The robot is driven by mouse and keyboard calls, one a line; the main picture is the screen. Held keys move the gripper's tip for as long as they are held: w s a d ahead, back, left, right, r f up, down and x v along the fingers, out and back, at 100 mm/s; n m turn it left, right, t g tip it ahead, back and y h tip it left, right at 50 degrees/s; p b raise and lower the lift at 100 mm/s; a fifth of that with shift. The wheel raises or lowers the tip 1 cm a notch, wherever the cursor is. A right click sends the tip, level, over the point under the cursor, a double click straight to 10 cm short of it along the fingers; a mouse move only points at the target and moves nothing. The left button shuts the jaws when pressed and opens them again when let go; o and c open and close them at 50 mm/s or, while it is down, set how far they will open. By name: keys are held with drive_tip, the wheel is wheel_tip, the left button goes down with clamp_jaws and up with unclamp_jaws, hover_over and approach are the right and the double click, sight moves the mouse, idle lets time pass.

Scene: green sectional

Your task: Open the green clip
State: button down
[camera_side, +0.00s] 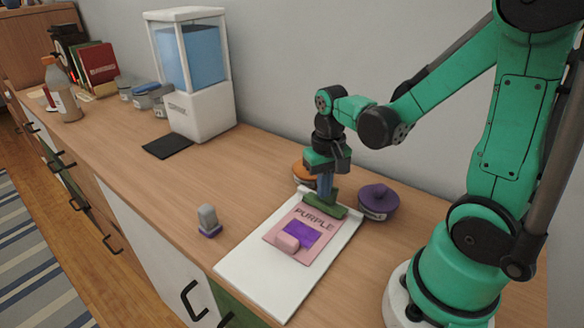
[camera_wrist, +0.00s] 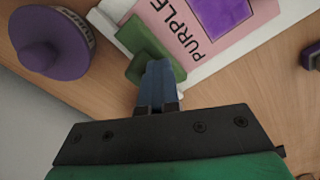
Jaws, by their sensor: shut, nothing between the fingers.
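The green clip (camera_side: 331,209) sits at the far end of a white clipboard (camera_side: 263,272). A pink card (camera_side: 307,222) printed with the word PURPLE and a purple square lies on the board, its top edge by the clip. My gripper (camera_side: 325,195) points down at the clip, with its blue fingers shut and nothing between them. In the wrist view the fingertips (camera_wrist: 160,66) overlap the near part of the clip (camera_wrist: 143,43). I cannot tell whether they touch it.
A grey-and-purple stamp-like object (camera_side: 208,220) stands left of the board.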

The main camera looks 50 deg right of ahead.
drive_tip(key=shift+d, duration=0.35)
drive_tip(key=shift+a, duration=0.15)
drive_tip(key=shift+a+r, duration=0.55)
drive_tip(key=shift+a, duration=0.2)
wheel_tip(320, 180, up, 6)
drive_tip(key=shift+f, duration=0.1)
drive_tip(key=w+a+r+n+t, duration=0.1)
drive_tip(key=a+n+t, duration=0.5)
drive_tip(key=a+t, duration=0.1)
drive_tip(key=shift+w+r, duration=0.35)
drive_tip(key=shift+r, duration=0.05)
idle(1.3)
